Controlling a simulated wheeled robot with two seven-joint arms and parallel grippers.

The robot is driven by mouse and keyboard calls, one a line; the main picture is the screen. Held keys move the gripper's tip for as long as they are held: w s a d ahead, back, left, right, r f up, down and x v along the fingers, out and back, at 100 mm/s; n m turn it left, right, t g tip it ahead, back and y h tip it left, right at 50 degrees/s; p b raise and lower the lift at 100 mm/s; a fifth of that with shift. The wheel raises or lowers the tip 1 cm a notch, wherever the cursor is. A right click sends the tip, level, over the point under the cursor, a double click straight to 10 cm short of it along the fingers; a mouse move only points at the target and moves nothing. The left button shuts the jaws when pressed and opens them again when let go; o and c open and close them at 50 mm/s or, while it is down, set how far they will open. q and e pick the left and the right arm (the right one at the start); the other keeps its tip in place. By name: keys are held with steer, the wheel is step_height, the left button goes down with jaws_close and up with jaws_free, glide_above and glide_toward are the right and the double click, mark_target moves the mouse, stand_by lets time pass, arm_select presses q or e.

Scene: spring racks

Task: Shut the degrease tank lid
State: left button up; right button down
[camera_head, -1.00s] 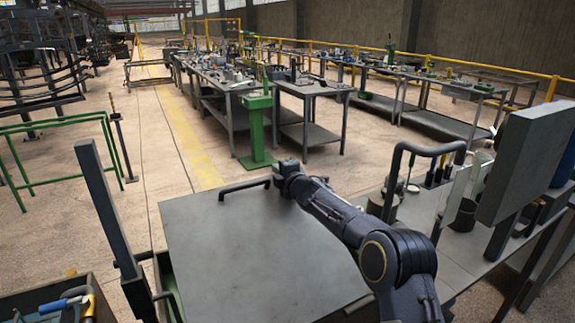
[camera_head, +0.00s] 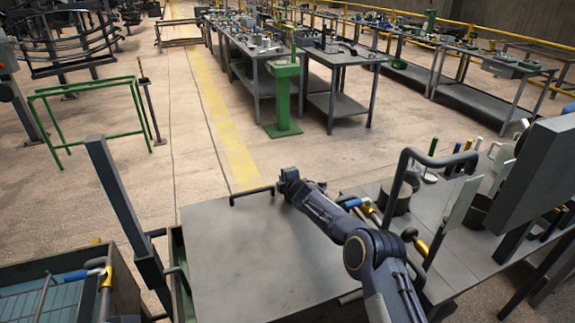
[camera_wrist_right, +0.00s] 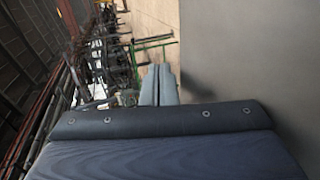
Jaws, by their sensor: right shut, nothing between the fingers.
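The degrease tank lid is a flat grey panel (camera_head: 245,255) in the lower middle of the head view, with a dark bar handle (camera_head: 250,193) at its far edge. A green tank wall (camera_head: 181,265) shows below its left side. I cannot tell whether the lid rests fully on the rim. My right arm reaches across the lid, and its gripper (camera_head: 287,175) is by the handle's right end; contact is unclear. In the right wrist view the fingers (camera_wrist_right: 160,85) are shut and empty, beside a plain grey surface (camera_wrist_right: 250,60), likely the lid. My left gripper is out of view.
A dark post (camera_head: 122,215) stands left of the lid. A tank with blue slatted contents (camera_head: 40,300) is at lower left. A bench (camera_head: 455,235) with pots and a bent dark handle (camera_head: 405,165) is at right. Open floor lies beyond the lid.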

steer(key=shift+w+f+p, duration=0.1)
steer(key=shift+f+p, duration=0.35)
steer(key=shift+f, duration=0.35)
